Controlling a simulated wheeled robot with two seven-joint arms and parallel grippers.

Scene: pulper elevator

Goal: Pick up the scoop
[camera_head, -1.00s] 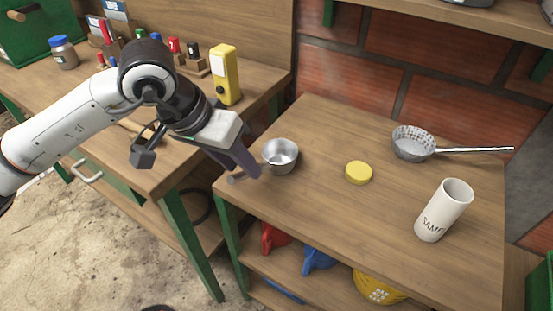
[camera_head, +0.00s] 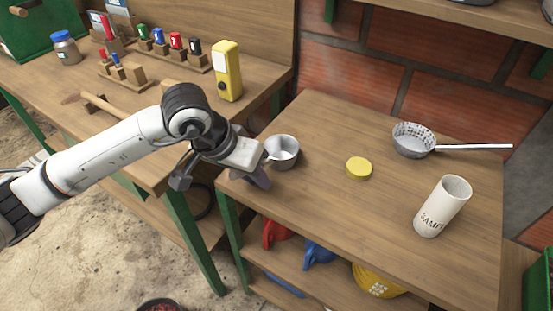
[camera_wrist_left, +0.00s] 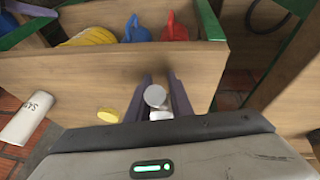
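The scoop (camera_head: 284,153), a small silver metal cup, stands near the left edge of the right-hand table in the head view. Its short handle is hidden there behind my left gripper (camera_head: 261,180). In the left wrist view, the handle's round end (camera_wrist_left: 155,95) shows between the two fingers of my left gripper (camera_wrist_left: 160,85), with part of the shiny metal behind it. The fingers are apart, with a visible gap on the right of the handle end. My right gripper is not in view.
On the same table (camera_head: 330,218) are a yellow lid (camera_head: 359,168), a long-handled sieve (camera_head: 413,141) and a white cylinder (camera_head: 442,206). Red, blue and yellow items lie on the shelf below. A yellow device (camera_head: 227,72) stands on the left bench.

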